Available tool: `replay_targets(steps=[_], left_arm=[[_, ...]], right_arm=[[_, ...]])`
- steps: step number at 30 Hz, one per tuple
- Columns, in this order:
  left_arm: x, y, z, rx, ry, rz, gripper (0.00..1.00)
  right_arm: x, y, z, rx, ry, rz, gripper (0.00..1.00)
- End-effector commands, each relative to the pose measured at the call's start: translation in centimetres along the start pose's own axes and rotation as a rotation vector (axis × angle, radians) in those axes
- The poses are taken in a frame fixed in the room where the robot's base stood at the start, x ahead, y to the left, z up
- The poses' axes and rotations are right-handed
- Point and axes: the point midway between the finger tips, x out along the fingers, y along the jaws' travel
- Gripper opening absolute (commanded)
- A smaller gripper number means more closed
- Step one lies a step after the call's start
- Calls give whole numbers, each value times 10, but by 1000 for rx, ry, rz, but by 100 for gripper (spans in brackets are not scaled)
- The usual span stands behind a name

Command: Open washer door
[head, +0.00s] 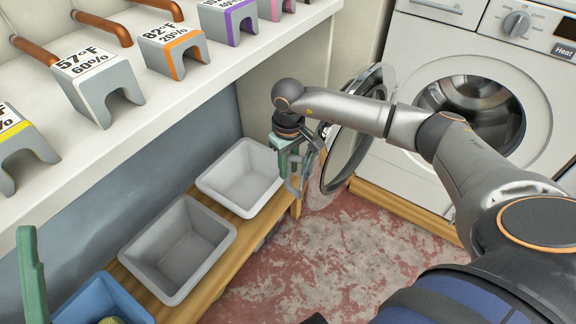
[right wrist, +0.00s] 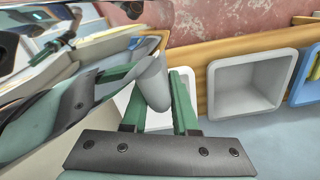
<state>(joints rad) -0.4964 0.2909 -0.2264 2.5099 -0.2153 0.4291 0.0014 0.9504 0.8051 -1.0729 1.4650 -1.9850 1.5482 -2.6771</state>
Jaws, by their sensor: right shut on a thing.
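The washer (head: 412,60) stands at the right in the head view, its round drum opening (head: 470,108) uncovered. The washer door (head: 345,158) is swung out to the left of the opening, seen nearly edge-on and partly hidden by my right arm. My right gripper (head: 291,172) is at the door's outer edge, shut on the grey door handle. In the right wrist view the handle (right wrist: 152,84) lies between the green fingers (right wrist: 160,95). A green finger of my left gripper (head: 31,275) shows at the left edge; the rest is out of view.
A low wooden bench (head: 204,290) holds grey bins (head: 180,245) and a blue bin (head: 95,300), close to the right gripper. Above it, a white shelf (head: 130,140) carries labelled grey stands (head: 97,85). The reddish floor (head: 335,255) before the washer is clear.

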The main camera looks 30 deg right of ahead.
Motion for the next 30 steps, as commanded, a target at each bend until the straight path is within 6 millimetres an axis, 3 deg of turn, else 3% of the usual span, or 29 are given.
replay_targets(steps=[23,30], left_arm=[[0,0,0,1,0,0,50],[4,-2,-3,7,0,2,50]], right_arm=[[0,-5,0,-7,0,-7,0],[0,-11,9,-1,-1,-5,0]])
